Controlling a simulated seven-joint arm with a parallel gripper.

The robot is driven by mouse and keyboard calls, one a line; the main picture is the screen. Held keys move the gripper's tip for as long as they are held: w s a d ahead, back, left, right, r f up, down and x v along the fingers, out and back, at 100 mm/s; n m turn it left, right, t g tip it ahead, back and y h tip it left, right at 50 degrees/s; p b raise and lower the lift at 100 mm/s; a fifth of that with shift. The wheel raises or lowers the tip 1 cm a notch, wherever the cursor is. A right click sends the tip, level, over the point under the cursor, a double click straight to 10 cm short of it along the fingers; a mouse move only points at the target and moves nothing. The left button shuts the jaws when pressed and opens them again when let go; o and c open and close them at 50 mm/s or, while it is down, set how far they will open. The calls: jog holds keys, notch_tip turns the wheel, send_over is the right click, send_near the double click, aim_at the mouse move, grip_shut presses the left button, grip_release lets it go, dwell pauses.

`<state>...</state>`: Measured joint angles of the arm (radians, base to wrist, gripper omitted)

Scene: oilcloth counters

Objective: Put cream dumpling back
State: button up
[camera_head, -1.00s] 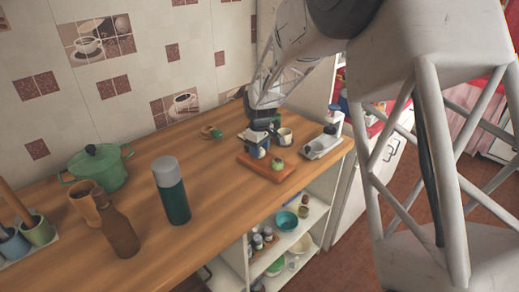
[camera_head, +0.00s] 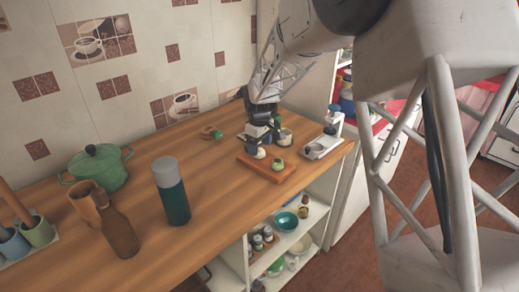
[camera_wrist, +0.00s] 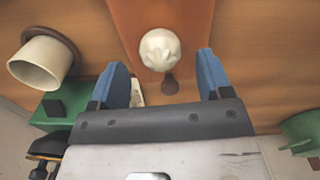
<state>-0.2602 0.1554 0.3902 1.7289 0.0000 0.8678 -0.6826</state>
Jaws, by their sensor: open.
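The cream dumpling (camera_head: 259,153) is a small, round, pale piece with a pleated top, at the left of the reddish-brown board (camera_head: 270,174) on the counter. In the wrist view the cream dumpling (camera_wrist: 160,50) shows between and just beyond my finger tips, over the board (camera_wrist: 130,18). My gripper (camera_head: 262,141) is over it, open, with blue fingers apart on either side in the wrist view (camera_wrist: 161,62). Nothing is held. A green dumpling (camera_head: 278,165) sits on the board, to the right and nearer the front.
A cream cup (camera_head: 286,138) stands close behind the board, on a brown saucer in the wrist view (camera_wrist: 66,48). A grey-white tray (camera_head: 322,148) and a bottle (camera_head: 334,119) are to the right. A green-and-brown item (camera_head: 212,133) lies left. A dark green flask (camera_head: 172,191) stands farther left; counter between is clear.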

aim_at(261, 150)
notch_tip(261, 150, up, 10)
dwell(0.5)
jog(key=shift+f, duration=0.1)
dwell(0.4)
jog(key=s+d+r+m, duration=0.2)
jog(key=s+d+r, duration=0.15)
jog(key=s, duration=0.35)
jog(key=s+d+r+m+t, duration=0.1)
jog(key=s+d+r, duration=0.2)
jog(key=s+d, duration=0.3)
jog(key=s+d+r+m, duration=0.2)
jog(key=s+d+r, duration=0.1)
jog(key=s, duration=0.5)
jog(key=s+d+f+m, duration=0.1)
jog(key=s+d+m, duration=0.2)
jog(key=s, duration=0.9)
jog(key=s+d+f+m+t, duration=0.1)
jog(key=s+d, duration=0.4)
jog(key=s, duration=0.7)
jog(key=shift+s+f+m+t, duration=0.3)
jog(key=shift+f+m, duration=0.3)
jog(key=shift+m, duration=0.4)
